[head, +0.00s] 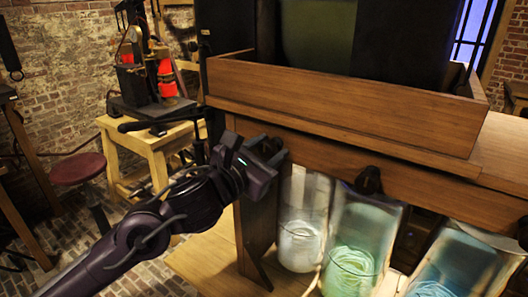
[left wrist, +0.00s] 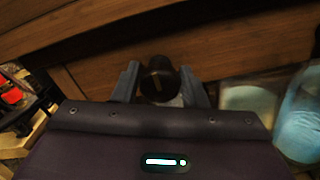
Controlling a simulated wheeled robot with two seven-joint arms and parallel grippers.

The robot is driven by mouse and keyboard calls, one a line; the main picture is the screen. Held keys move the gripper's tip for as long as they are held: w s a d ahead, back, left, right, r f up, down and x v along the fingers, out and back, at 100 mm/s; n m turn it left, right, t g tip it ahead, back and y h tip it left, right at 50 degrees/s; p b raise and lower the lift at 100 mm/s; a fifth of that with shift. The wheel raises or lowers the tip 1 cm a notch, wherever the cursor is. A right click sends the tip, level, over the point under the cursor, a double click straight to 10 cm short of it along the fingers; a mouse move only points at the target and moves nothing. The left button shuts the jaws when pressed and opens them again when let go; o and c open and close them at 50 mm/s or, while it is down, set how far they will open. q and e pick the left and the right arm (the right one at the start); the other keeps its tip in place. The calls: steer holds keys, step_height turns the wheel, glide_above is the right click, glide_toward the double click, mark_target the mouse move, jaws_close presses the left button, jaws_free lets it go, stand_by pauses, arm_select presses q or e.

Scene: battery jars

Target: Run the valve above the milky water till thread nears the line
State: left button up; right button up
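The milky-water jar (head: 299,238) is the leftmost glass jar, below the wooden trough. Pale coiled thread shows in its lower part; I cannot make out a level line on it. A dark round valve knob (left wrist: 159,78) sits on the trough's front board above this jar. My left gripper (head: 268,150) is at that knob. In the left wrist view my left gripper (left wrist: 159,88) has one finger on each side of the knob, both seeming to touch it. In the head view the gripper mostly hides the knob. My right gripper is not in view.
A second dark valve (head: 369,180) sits above a green jar (head: 352,248), with a blue jar (head: 462,262) farther right. The wooden trough (head: 340,100) overhangs them. A small wooden table (head: 150,140) with dark apparatus and a red stool (head: 78,168) stand at left.

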arm_select(q)
steer(key=c, duration=0.5)
steer(key=n, duration=0.5)
steer(key=shift+n+p, duration=0.3)
steer(key=shift+p, duration=0.05)
steer(key=shift+c, duration=0.2)
steer(key=shift+n, duration=0.7)
